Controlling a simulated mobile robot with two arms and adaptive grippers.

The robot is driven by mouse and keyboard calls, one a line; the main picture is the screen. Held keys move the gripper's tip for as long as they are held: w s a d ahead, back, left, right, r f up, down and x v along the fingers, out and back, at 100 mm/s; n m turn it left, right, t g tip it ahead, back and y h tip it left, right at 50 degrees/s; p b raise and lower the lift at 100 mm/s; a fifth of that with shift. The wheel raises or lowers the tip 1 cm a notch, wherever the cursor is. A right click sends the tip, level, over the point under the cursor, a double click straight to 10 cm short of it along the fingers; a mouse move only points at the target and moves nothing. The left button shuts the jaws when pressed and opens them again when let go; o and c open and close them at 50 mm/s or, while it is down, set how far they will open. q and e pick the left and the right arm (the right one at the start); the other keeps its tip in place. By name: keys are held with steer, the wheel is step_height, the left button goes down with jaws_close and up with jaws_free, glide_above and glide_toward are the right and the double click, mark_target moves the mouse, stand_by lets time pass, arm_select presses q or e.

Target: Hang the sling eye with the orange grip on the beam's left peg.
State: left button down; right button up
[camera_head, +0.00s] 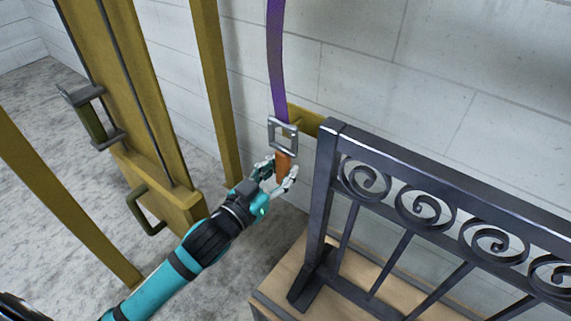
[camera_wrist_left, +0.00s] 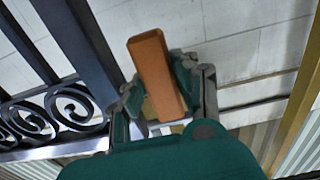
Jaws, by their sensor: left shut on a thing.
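The purple sling (camera_head: 277,62) hangs down from above the picture and ends in a square grey metal eye (camera_head: 284,136). The orange grip (camera_head: 283,165) is just below the eye. My left gripper (camera_head: 276,177) is shut on the orange grip, which also shows between its fingers in the left wrist view (camera_wrist_left: 156,72). A short stretch of yellow beam (camera_head: 305,119) shows behind the eye, to its right. I cannot make out a peg, nor tell whether the eye touches the beam. My right gripper is in neither view.
A dark iron scroll gate (camera_head: 430,190) stands on a wooden base (camera_head: 285,280) close to the right of my left gripper. A yellow frame with a handle (camera_head: 147,210) and a post (camera_head: 216,90) stand to the left. A pale block wall (camera_head: 450,70) is behind.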

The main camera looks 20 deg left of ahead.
arm_select(q)
steer(key=shift+s+a, duration=0.1)
steer(key=shift+s, duration=0.2)
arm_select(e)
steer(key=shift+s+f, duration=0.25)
arm_select(q)
steer(key=shift+s+a+r, duration=0.1)
steer(key=shift+s+a, duration=0.15)
steer(key=shift+s, duration=0.35)
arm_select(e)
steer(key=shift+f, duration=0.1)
arm_select(q)
steer(key=shift+s+a, duration=0.1)
steer(key=shift+s, duration=0.3)
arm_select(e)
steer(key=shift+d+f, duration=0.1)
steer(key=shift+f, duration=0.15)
arm_select(q)
steer(key=shift+p+v, duration=0.4)
steer(key=shift+v, duration=0.55)
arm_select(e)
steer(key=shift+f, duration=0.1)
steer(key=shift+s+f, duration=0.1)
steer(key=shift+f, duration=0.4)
arm_select(q)
steer(key=v, duration=0.3)
steer(key=shift+s, duration=0.1)
